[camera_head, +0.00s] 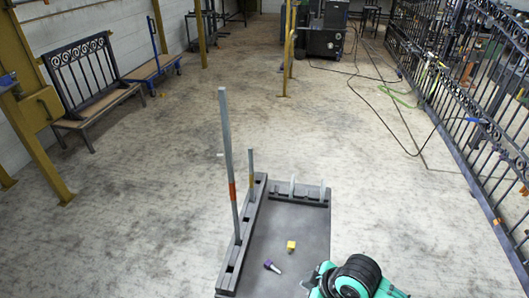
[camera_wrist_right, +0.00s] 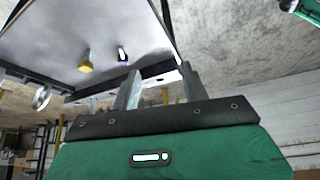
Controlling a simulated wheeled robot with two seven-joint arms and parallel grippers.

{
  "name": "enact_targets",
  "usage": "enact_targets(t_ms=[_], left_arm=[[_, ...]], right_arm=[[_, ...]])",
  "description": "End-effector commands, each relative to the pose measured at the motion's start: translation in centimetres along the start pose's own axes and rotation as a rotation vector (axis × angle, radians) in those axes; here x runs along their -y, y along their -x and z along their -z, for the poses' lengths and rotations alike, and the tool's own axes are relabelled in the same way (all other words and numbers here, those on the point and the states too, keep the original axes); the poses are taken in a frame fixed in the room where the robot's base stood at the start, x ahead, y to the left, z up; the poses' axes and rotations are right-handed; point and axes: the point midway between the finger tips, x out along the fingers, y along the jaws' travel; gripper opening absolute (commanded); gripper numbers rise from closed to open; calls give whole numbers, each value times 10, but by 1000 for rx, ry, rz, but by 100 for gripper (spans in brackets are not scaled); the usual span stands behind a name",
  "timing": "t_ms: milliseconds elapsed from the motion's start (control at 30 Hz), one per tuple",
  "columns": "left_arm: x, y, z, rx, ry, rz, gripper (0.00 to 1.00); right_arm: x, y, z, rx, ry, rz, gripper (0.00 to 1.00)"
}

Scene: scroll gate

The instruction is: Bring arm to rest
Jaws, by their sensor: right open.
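My right arm (camera_head: 358,274), teal and black, comes in at the bottom edge of the head view, at the right front of a grey workbench top (camera_head: 300,236). In the right wrist view my right gripper (camera_wrist_right: 159,70) shows two grey fingers standing apart with nothing between them. The bench top appears above the fingers in that view. A small yellow piece (camera_head: 291,245) and a purple-and-grey piece (camera_head: 271,266) lie on the bench, apart from the gripper. My left gripper is not in view.
A tall grey post (camera_head: 229,160) with an orange band and a shorter post (camera_head: 251,178) stand along the bench's left rail. Grey upright pieces (camera_head: 292,186) stand at its back. A scrolled black gate (camera_head: 465,90) lines the right. Open floor (camera_head: 170,150) surrounds the bench.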

Motion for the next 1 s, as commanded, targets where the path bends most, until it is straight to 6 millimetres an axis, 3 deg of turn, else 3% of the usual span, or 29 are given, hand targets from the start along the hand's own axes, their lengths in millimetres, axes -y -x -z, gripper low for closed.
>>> enact_targets(t_ms=[33,267,500,867,1000], left_arm=[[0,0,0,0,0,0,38],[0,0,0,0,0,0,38],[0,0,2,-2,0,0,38],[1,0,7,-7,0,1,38],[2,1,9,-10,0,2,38]], right_arm=[[9,0,-4,-11,-52,-11,45],[24,14,-38,-2,-320,-128,45],[36,36,-96,76,-595,-258,45],[60,68,-170,215,-860,-399,45],[50,35,-180,225,-856,-392,45]])
